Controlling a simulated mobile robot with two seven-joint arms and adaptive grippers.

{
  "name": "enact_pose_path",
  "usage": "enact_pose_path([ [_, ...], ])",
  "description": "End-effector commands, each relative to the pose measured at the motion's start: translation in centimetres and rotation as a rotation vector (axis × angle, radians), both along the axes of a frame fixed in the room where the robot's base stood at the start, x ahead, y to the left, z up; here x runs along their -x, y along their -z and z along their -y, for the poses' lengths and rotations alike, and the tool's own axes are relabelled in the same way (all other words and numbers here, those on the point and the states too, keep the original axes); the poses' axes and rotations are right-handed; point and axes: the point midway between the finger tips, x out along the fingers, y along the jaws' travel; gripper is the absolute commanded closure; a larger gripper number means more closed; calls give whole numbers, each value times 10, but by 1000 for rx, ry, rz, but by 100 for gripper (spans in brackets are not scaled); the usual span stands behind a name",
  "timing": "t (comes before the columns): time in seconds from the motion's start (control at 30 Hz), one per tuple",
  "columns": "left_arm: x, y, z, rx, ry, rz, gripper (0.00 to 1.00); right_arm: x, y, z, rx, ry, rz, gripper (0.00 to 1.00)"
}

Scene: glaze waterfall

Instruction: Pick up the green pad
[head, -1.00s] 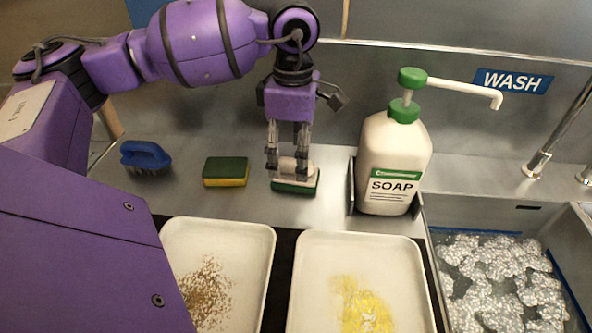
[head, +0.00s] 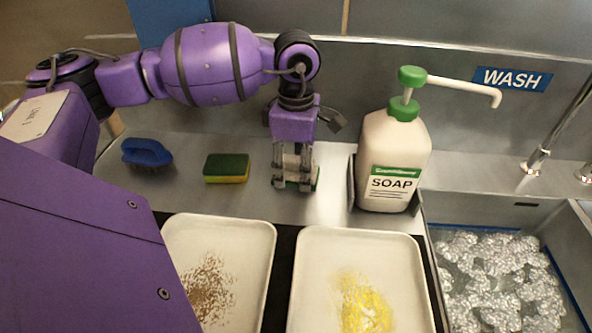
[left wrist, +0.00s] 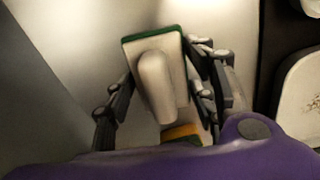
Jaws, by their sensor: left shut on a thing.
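The green pad (head: 317,178) has a white back with a raised white handle and a green scrubbing face underneath. It stands at the counter between the sponge and the soap bottle. The left wrist view shows its white back and handle (left wrist: 155,85), with a green edge along the far side. My left gripper (head: 293,185) points down over it, with its fingers on both sides, shut on it. The fingers hide much of the pad in the head view. I cannot tell whether the pad touches the counter. My right gripper is not in view.
A yellow-green sponge (head: 226,174) and a blue brush (head: 146,153) lie to the left. The soap bottle (head: 393,150) stands close on the right. Two soiled trays (head: 268,235) (head: 297,250) lie in front. A sink (head: 560,215) with foamy water is at right.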

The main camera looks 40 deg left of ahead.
Motion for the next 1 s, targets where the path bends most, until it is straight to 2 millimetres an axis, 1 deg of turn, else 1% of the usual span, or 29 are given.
enact_pose_path([
  [0.27,0,-1,0,0,0,1,76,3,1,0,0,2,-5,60],
  [0.37,-1,-6,0,0,0,2,76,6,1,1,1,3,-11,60],
  [0.47,-1,-15,0,0,0,4,76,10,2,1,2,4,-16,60],
  [0.57,-1,-30,0,-1,0,4,76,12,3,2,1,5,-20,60],
  [0.67,6,-47,12,1,5,5,76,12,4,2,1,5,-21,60],
  [0.87,29,-94,44,1,7,7,76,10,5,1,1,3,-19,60],
  [0.9,35,-98,54,2,9,4,76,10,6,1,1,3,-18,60],
  [1.0,49,-108,74,2,9,4,76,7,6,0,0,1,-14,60],
])
